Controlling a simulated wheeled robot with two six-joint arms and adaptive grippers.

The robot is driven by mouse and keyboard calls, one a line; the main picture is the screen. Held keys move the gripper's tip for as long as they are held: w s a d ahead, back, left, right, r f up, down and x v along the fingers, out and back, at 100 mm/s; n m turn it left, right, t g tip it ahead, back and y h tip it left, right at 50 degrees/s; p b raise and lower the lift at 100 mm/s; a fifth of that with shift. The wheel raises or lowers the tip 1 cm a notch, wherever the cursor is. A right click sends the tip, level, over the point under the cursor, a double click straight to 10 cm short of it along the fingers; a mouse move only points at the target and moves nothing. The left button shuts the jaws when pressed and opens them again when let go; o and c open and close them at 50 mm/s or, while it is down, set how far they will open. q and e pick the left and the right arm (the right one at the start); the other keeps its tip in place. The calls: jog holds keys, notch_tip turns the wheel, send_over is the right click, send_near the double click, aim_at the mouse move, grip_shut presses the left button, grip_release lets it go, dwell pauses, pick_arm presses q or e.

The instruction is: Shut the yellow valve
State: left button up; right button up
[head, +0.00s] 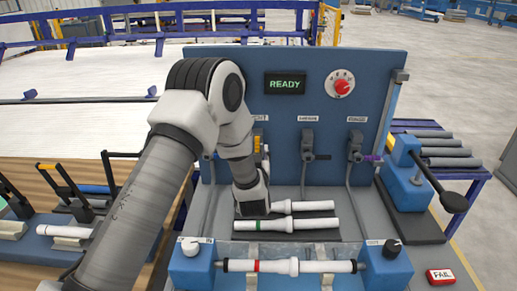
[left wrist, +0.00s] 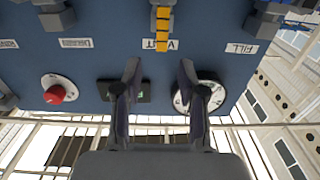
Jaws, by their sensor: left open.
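The yellow valve handle (left wrist: 162,28) is at the top of the left wrist view, by a label partly covered by the handle. It runs up and down in that picture. In the head view only a sliver of the yellow handle (head: 257,143) shows beside my left arm. My left gripper (left wrist: 160,72) is open, with its two dark fingers apart and nothing between them. The handle appears between and beyond the fingertips in the left wrist view; the exact gap cannot be told. In the head view my own arm hides the fingers. My right gripper is not in view.
The blue panel (head: 285,58) carries a READY display (head: 285,84), a red knob (head: 342,85), a black-handled valve (head: 307,145) and a purple-handled valve (head: 356,147). White pipes (head: 302,206) lie below. A blue lever unit (head: 405,178) stands at right.

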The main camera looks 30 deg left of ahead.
aim_at(257, 142)
pick_arm(q)
jog(key=x, duration=0.2)
jog(key=f+p+x, duration=0.1)
jog(key=x, duration=0.4)
jog(key=shift+w+a+f, duration=0.1)
jog(key=shift+a+f, duration=0.05)
jog(key=shift+w+a+f, duration=0.2)
jog(key=shift+w+f, duration=0.05)
jog(key=shift+w, duration=0.15)
jog(key=shift+s+r, duration=0.1)
grip_shut()
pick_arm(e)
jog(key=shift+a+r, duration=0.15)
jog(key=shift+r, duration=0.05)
